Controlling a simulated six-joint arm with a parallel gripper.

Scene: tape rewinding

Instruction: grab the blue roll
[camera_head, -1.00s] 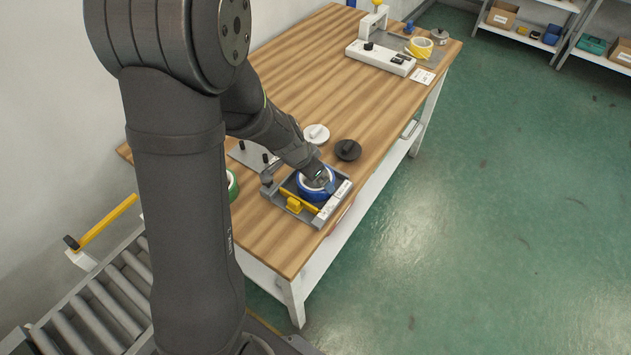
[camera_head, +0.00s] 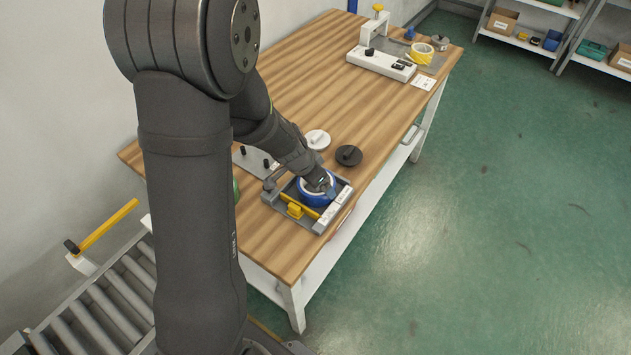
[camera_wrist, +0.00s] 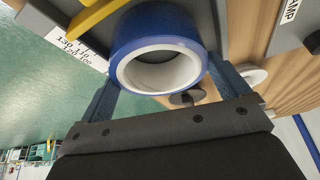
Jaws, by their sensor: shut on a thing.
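The blue roll (camera_head: 308,199), with a white core, is in the grey tray at the near end of the wooden table. In the wrist view the blue roll (camera_wrist: 157,28) is between the two blue-grey fingers, one on each side of it. My gripper (camera_head: 325,184) is shut on the roll, partly covering it in the head view. In the wrist view my gripper (camera_wrist: 162,68) reaches the roll from its open-core side. I cannot tell whether the roll touches the tray floor.
The grey tray (camera_head: 319,226) has a yellow bar (camera_head: 298,205) and white scale labels beside the roll. A black disc (camera_head: 348,155) and a white disc (camera_head: 317,139) lie behind it. A white device (camera_head: 380,62) and a yellow roll (camera_head: 422,52) stand at the far end. Mid-table is clear.

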